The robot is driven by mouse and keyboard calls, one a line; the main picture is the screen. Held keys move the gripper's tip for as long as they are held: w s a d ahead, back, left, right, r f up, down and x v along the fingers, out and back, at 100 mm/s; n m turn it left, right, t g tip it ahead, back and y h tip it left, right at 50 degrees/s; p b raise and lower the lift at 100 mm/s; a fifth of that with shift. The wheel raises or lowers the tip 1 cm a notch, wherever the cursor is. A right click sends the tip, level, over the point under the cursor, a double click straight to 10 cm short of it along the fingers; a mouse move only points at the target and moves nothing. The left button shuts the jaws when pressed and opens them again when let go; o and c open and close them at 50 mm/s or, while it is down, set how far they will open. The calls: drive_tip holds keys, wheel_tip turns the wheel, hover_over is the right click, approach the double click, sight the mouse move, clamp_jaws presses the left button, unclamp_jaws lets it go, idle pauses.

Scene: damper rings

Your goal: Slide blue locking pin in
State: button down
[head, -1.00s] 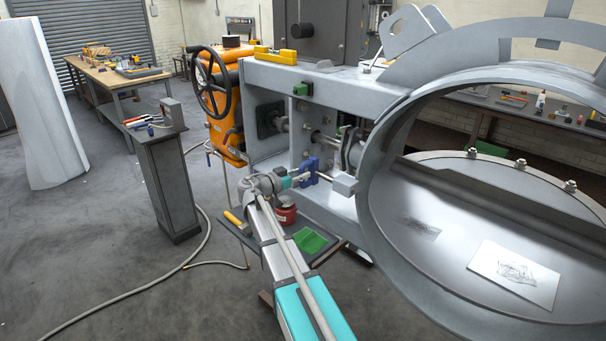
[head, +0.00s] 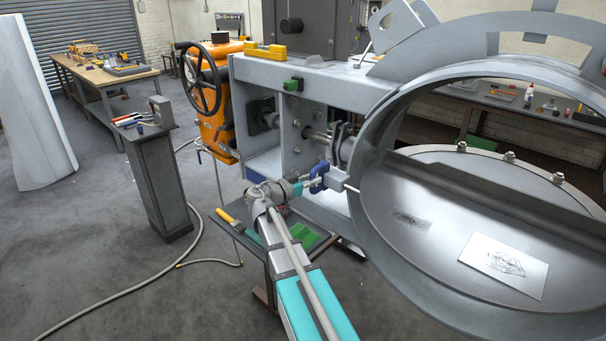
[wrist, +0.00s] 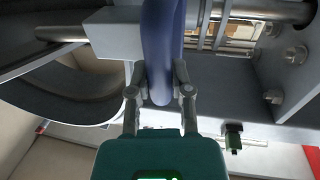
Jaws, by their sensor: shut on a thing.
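The blue locking pin has a thick blue handle (head: 318,176) and a light metal rod. My gripper (head: 307,183) is shut on the handle, in front of the damper frame. In the wrist view the two fingers (wrist: 160,82) clasp the lower part of the blue handle (wrist: 161,40). The handle sits close against a grey block (head: 338,178); whether they touch is hard to tell. The block also shows in the wrist view (wrist: 113,35). A rod end (head: 352,189) sticks out on the block's far side, toward the big ring (head: 366,225), and shows in the wrist view (wrist: 60,33).
The orange actuator with its black handwheel (head: 205,78) stands left of the frame (head: 300,72). A small tray table (head: 262,255) with a green cloth lies below my arm. A grey pedestal (head: 160,185) stands farther left, with a hose on the open floor.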

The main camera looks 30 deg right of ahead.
drive_tip(key=shift+s+d, duration=0.1)
drive_tip(key=c, duration=0.5)
unclamp_jaws()
drive_tip(key=shift+c, duration=0.2)
drive_tip(key=s+a, duration=0.2)
drive_tip(key=a, duration=0.9)
drive_tip(key=shift+a, duration=0.4)
